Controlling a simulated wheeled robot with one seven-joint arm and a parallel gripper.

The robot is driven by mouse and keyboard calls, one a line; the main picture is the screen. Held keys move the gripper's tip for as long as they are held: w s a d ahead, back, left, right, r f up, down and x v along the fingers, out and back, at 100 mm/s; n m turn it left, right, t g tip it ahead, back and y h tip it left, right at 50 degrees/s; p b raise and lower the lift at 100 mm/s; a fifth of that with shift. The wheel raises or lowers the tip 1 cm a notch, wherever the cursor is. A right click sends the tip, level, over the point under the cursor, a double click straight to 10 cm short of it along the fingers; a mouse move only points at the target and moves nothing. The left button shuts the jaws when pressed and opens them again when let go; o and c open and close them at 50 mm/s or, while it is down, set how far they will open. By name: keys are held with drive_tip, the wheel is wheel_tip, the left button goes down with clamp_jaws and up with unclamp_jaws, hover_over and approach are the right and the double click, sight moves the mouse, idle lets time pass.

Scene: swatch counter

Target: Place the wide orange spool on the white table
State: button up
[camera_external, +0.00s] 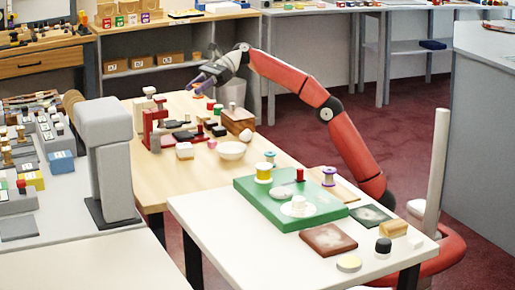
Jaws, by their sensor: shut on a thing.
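My gripper (202,83) is at the end of the raised red arm, above the far part of the wooden table (205,172). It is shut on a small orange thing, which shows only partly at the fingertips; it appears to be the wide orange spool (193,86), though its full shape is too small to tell. The white table (232,246) stands in front, well apart from the gripper. On it lies a green board (322,214) bearing a yellow spool (264,174), a white round piece (298,206) and a small red piece (300,175).
A purple-and-white spool (329,177) stands behind the board. The white table's front left is clear. A white bowl (231,151) is on the wooden table.

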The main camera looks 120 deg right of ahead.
drive_tip(key=shift+r, duration=0.7)
drive_tip(key=shift+a+r, duration=0.1)
drive_tip(key=shift+a, duration=0.1)
drive_tip(key=a+f, duration=0.2)
drive_tip(key=a, duration=1.5)
drive_tip(key=s+a+f+m+h, duration=0.1)
drive_tip(key=s+a+f+h, duration=0.15)
drive_tip(key=a+f, duration=0.45)
drive_tip(key=s+a+f+m+h, duration=0.1)
drive_tip(key=s+a+f+m, duration=0.1)
drive_tip(key=s+a+f, duration=0.4)
wheel_tip(320, 180, up, 15)
drive_tip(key=m+h+p, duration=0.1)
drive_tip(key=m+h, duration=0.1)
hover_over(200, 150)
drive_tip(key=shift+a+f, duration=0.1)
drive_tip(key=shift+f, duration=0.05)
drive_tip(key=shift+d+f, duration=0.2)
drive_tip(key=shift+f, duration=0.15)
wheel_tip(200, 150, down, 19)
drive_tip(key=b, duration=0.6)
